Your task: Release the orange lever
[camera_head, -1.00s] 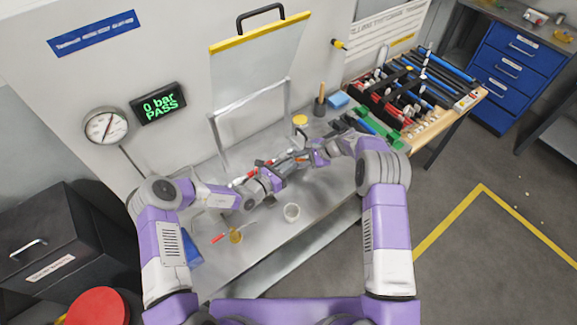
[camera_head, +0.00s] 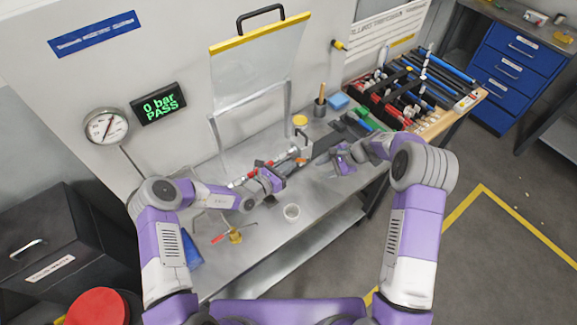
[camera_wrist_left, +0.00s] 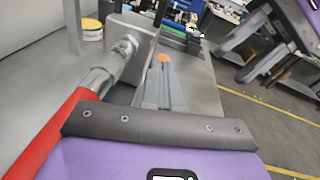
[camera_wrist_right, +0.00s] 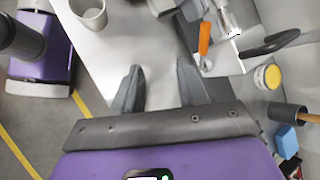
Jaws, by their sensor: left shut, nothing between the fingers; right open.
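The orange lever (camera_wrist_right: 204,38) shows in the right wrist view beside the metal fitting, with a small silver ring at its near end. In the left wrist view only a small orange patch (camera_wrist_left: 162,57) shows just beyond my left fingertips; I cannot tell whether they touch it. In the head view the lever is small and partly hidden among the fittings. My left gripper (camera_head: 284,167) is shut and empty at the bench fixture. My right gripper (camera_head: 341,158) is open and empty over the bench, to the right of the fixture, with the lever beyond its fingertips (camera_wrist_right: 158,78).
A red-handled pipe part (camera_wrist_left: 55,135) lies close beside my left gripper. A white cup (camera_head: 291,212) and a brass valve with red handle (camera_head: 236,237) stand on the bench's front. A raised clear guard (camera_head: 258,62), yellow tin (camera_head: 300,120) and tool tray (camera_head: 398,95) are behind.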

